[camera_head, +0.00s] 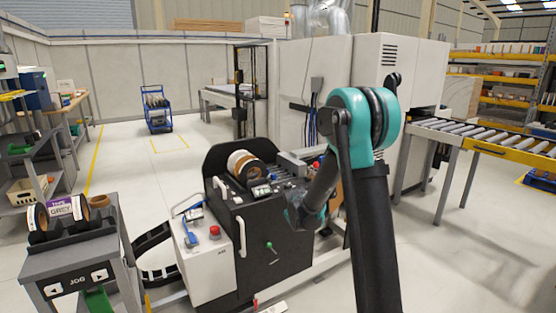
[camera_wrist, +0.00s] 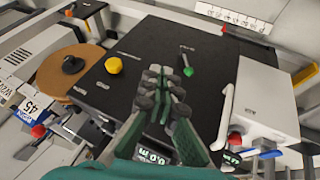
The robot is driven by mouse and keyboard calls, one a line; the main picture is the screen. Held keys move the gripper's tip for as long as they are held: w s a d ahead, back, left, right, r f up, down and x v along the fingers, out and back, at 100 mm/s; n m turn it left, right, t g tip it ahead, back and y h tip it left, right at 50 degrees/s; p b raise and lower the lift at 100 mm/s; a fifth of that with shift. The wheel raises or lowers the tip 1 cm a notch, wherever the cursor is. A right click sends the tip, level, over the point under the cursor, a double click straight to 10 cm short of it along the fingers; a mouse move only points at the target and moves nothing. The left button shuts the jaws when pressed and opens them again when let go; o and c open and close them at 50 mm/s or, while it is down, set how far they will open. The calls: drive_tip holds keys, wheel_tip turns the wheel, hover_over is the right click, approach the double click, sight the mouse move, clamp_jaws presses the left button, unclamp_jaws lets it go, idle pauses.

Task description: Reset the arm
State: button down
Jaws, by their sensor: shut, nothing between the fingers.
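My arm (camera_head: 372,220) rises at the right of the head view, bends at a teal joint and reaches down beside the black machine (camera_head: 262,235). In the wrist view my gripper (camera_wrist: 162,84) is shut and empty, its dark, ribbed fingertips together. The fingertips appear over the machine's black panel (camera_wrist: 130,85), near a green-tipped lever (camera_wrist: 187,60); I cannot tell the gap. In the head view the gripper itself is hard to make out against the machine.
A yellow knob (camera_wrist: 113,65) and a brown roll (camera_wrist: 68,68) lie left of the fingers in the wrist view. A white box (camera_wrist: 265,98) stands at right. A roller conveyor (camera_head: 485,138) is at right; a blue cart (camera_head: 156,112) stands on open floor behind.

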drive_tip(key=s+d+r+m+g, duration=0.1)
drive_tip(key=s+d+r+m, duration=0.2)
drive_tip(key=s, duration=0.6)
drive_tip(key=s+d+r, duration=0.2)
drive_tip(key=s+d, duration=0.3)
drive_tip(key=s, duration=0.4)
drive_tip(key=s+d+f+m+g+y, duration=0.1)
drive_tip(key=s+d+f+m, duration=0.1)
drive_tip(key=s, duration=1.5)
drive_tip(key=shift+d+f+m, duration=0.2)
drive_tip(key=shift+d+m, duration=0.1)
drive_tip(key=shift+d, duration=0.25)
